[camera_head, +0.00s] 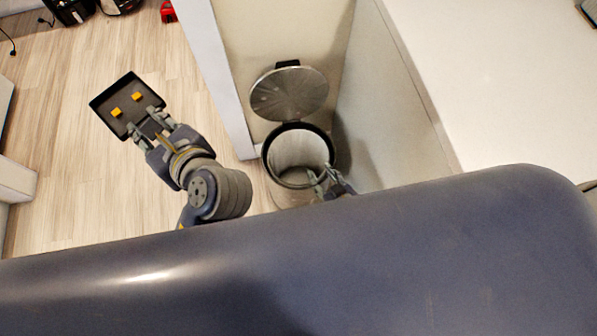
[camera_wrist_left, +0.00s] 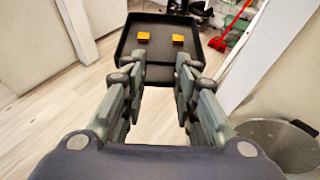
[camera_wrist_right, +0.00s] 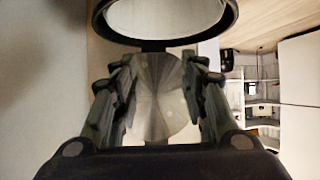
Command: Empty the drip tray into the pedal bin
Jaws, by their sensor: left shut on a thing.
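The drip tray (camera_head: 124,88) is a dark, shallow square pan with two small orange pieces (camera_head: 126,105) in it. It is out over the floor, left of the bin. My left gripper (camera_head: 146,127) is shut on its near edge. In the left wrist view the tray (camera_wrist_left: 160,73) shows beyond the fingers, looking roughly level. The pedal bin (camera_head: 294,190) stands open, with a dark rim, a pale inside and its round metal lid (camera_head: 288,93) raised behind. My right gripper (camera_head: 321,178) is at the bin's front right rim, fingers apart. The right wrist view shows the lid (camera_wrist_right: 160,95) beyond those fingers.
A white wall edge (camera_head: 226,80) stands between tray and bin. A pale panel (camera_head: 395,100) and white top (camera_head: 500,80) lie right of the bin. The wooden floor around the tray is clear. A red object (camera_head: 168,12) lies far back.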

